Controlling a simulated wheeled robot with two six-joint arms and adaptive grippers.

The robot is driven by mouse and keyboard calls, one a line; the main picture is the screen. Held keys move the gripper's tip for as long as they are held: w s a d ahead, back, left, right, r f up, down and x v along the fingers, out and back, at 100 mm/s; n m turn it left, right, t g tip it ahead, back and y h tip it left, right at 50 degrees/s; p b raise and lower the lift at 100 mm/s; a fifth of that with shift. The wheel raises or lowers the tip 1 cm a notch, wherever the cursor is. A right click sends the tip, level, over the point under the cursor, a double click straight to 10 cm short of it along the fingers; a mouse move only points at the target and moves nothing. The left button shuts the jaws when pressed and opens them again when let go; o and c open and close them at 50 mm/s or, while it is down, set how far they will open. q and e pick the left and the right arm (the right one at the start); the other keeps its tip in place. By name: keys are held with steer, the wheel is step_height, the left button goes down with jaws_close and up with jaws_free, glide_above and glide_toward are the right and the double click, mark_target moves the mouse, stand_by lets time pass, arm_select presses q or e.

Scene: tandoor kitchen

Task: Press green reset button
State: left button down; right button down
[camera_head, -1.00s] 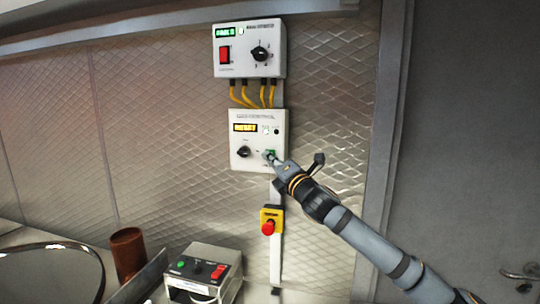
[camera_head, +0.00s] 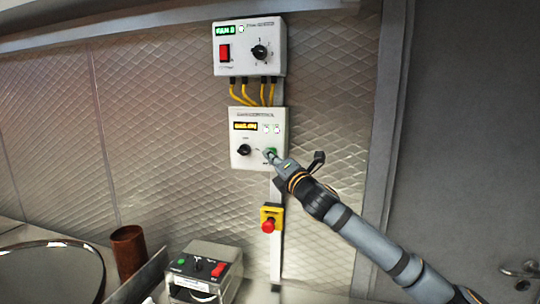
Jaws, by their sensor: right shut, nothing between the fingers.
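A white control box (camera_head: 244,112) is fixed on the quilted metal wall. It has an amber display (camera_head: 245,126), a black knob (camera_head: 244,150) and a green button (camera_head: 273,151) at its lower right. My right gripper (camera_head: 271,157) is shut and empty, with its tip at the green button, partly covering it. I cannot tell how far the button is pushed in. My left gripper is not in view.
Above is another white box (camera_head: 280,47) with a red switch and a knob, joined by yellow cables (camera_head: 250,92). Below are a red emergency button (camera_head: 268,226) on yellow, a small control box (camera_head: 224,271), a copper-coloured cylinder (camera_head: 129,250) and a round opening (camera_head: 45,275). A grey door (camera_head: 475,130) is at right.

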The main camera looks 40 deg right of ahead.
steer(key=shift+s+a, duration=0.4)
steer(key=shift+b, duration=0.3)
steer(key=s+a+b, duration=0.2)
steer(key=s+a, duration=0.1)
steer(key=shift+s+a, duration=0.1)
steer(key=shift+a, duration=0.3)
steer(key=shift+f, duration=0.1)
stand_by(0.5)
